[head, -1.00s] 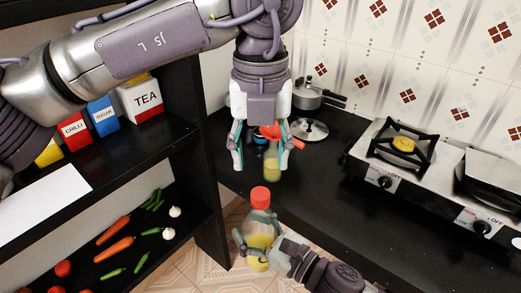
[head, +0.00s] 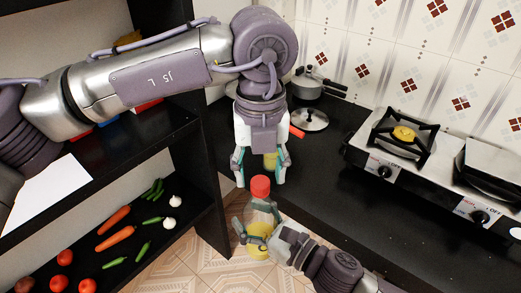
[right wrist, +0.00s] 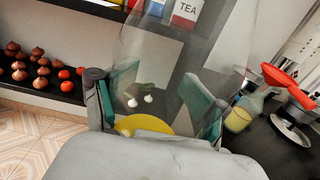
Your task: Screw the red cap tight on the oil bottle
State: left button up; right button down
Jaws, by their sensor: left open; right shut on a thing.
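The oil bottle (head: 259,218) is clear with yellow oil low inside, and it stands roughly upright in the head view. The red cap (head: 260,187) sits on its top; I cannot tell how tight it is. My right gripper (head: 256,229) is shut around the bottle's body. The right wrist view shows its teal pads on both sides of the clear bottle (right wrist: 180,55), with the cap out of frame. My left gripper (head: 260,176) points down, open, with its fingers apart on either side of the cap or just above it.
The black counter (head: 330,190) holds a steel pot (head: 308,86), a lid (head: 309,119) and a gas stove (head: 375,168). A small bottle with yellow liquid (right wrist: 238,119) stands on the counter. A shelf with vegetables (head: 115,236) is at left.

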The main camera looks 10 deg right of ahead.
pick_arm(q)
jog(key=shift+f, duration=0.85)
grip_shut()
jog(key=m, duration=1.8)
jog(key=shift+m, duration=0.3)
jog(key=m, duration=0.9)
jog(key=shift+o, duration=0.7)
grip_release()
